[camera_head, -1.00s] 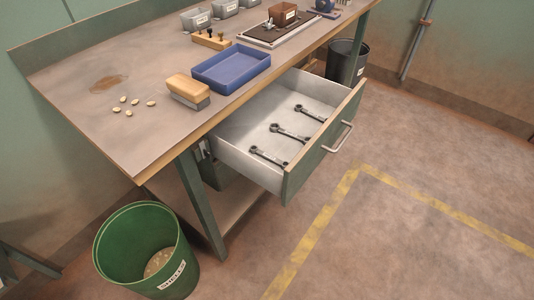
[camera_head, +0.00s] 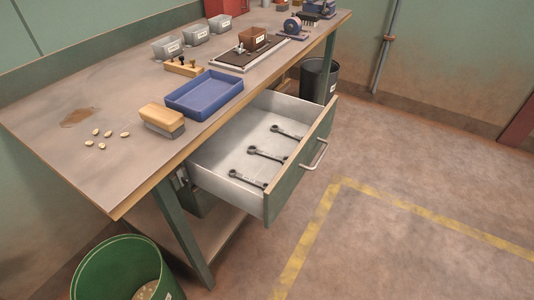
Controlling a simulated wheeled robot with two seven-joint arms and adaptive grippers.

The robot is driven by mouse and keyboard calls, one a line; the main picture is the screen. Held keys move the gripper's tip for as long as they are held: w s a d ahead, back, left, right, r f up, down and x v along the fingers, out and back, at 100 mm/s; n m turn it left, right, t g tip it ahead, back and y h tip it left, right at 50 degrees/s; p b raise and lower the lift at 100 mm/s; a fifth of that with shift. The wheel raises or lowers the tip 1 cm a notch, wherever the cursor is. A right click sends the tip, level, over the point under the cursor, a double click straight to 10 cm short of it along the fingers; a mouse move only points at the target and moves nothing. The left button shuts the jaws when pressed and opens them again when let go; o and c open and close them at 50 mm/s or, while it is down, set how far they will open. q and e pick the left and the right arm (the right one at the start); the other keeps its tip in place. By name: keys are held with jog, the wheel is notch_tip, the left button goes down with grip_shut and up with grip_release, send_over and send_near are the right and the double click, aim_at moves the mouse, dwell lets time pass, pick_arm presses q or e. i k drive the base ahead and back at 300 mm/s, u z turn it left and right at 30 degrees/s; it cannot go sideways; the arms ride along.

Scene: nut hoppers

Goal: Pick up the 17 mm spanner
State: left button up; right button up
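Three dark spanners lie in the open drawer (camera_head: 225,162) under the workbench. One spanner (camera_head: 287,132) is at the far end, one spanner (camera_head: 266,154) in the middle, and one spanner (camera_head: 247,180) at the near end. They lie apart from each other, roughly parallel, flat on the pale drawer floor. They look alike in shape; any size markings are too small to read, so I cannot tell which is the 17 mm one. Neither of my grippers is in view.
The workbench (camera_head: 60,150) holds a blue tray (camera_head: 203,94), a wooden-topped brush or block (camera_head: 162,121), several nuts and grey bins (camera_head: 167,47). A green bucket (camera_head: 118,270) stands at the near left, a dark bin (camera_head: 319,80) beyond the drawer. The floor right of the drawer is clear.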

aim_at(283, 132)
jog(key=u, duration=0.05)
jog(key=i, duration=1.2)
jog(key=u, duration=0.6)
